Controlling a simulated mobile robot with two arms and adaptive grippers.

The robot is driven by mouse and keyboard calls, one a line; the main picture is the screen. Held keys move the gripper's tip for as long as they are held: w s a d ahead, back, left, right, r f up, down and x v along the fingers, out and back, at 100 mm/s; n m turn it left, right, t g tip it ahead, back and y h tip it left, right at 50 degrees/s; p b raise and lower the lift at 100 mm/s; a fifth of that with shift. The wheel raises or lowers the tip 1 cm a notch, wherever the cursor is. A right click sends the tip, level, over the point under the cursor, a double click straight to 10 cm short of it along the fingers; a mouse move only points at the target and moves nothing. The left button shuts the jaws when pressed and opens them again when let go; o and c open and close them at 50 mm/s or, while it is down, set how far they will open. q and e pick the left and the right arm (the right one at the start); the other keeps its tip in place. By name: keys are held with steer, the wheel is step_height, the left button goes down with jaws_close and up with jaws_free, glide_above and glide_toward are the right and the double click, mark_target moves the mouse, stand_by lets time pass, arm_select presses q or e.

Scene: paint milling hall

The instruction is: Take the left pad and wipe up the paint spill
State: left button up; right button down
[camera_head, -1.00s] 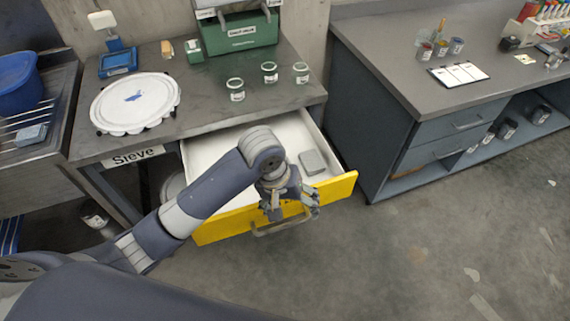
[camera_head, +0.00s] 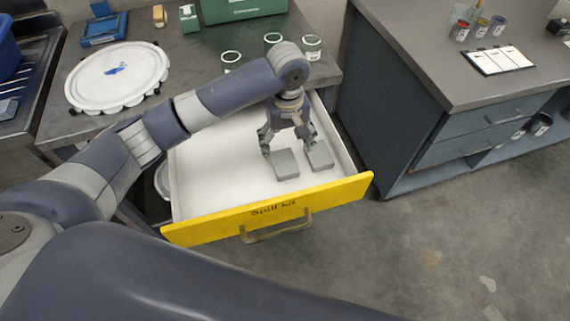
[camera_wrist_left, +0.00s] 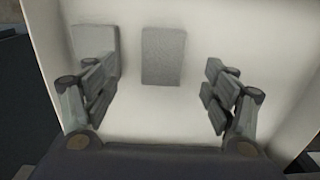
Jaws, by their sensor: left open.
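Two grey pads lie flat in the open white drawer with a yellow front. The left pad (camera_head: 285,164) is nearer the drawer's middle, and the right pad (camera_head: 320,156) is just beside it. My left gripper (camera_head: 290,150) points down into the drawer, open and empty, above the left pad. In the left wrist view, the left pad (camera_wrist_left: 163,56) shows between the spread fingers of my gripper (camera_wrist_left: 160,84); the other pad (camera_wrist_left: 97,50) is partly behind one finger. A blue patch (camera_head: 117,70) shows on the round white disc (camera_head: 90,90); I cannot tell whether it is the spill.
The yellow drawer front (camera_head: 345,192), lettered "Spill kit", and its handle (camera_head: 275,229) stick out over clear floor. Several open jars stand on the bench above, such as one glass jar (camera_head: 312,47). A grey cabinet (camera_head: 450,140) stands close on the right.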

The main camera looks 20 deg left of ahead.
mark_target(285, 163)
arm_select(q)
step_height(285, 163, down, 3)
steer(key=shift+r, duration=0.2)
steer(key=shift+a+f, duration=0.1)
steer(key=shift+f, duration=0.3)
step_height(285, 163, down, 4)
steer(key=shift+a+r, duration=0.15)
steer(key=shift+f, duration=0.35)
steer(key=c, duration=0.9)
steer(key=shift+c, duration=0.5)
arm_select(e)
steer(key=w, duration=0.2)
steer(key=shift+w+r, duration=0.3)
steer(key=shift+r, duration=0.05)
